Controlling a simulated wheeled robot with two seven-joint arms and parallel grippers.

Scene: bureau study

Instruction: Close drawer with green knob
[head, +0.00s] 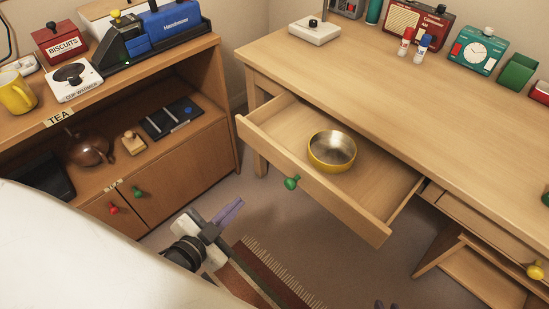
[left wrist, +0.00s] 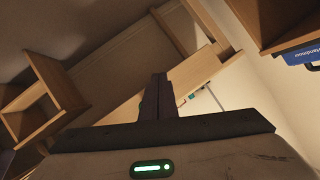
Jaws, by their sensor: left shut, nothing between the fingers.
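The desk drawer (head: 340,204) stands pulled well out from under the desk top. Its green knob (head: 291,183) sits on the front panel. A yellow bowl with a metallic inside (head: 332,150) rests in the drawer. My left gripper (head: 236,206) is shut and empty, below and left of the knob in the head view and apart from it. Its closed fingers also show in the left wrist view (left wrist: 157,97). Dark tips at the bottom edge of the head view look like my right gripper (head: 387,304); most of it is out of frame.
A low cabinet (head: 187,165) on the left has its own small green knob (head: 137,191) and a red knob (head: 113,209). A yellow-knobbed drawer (head: 490,235) is at the right. A fringed rug (head: 262,270) lies on the floor below the open drawer.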

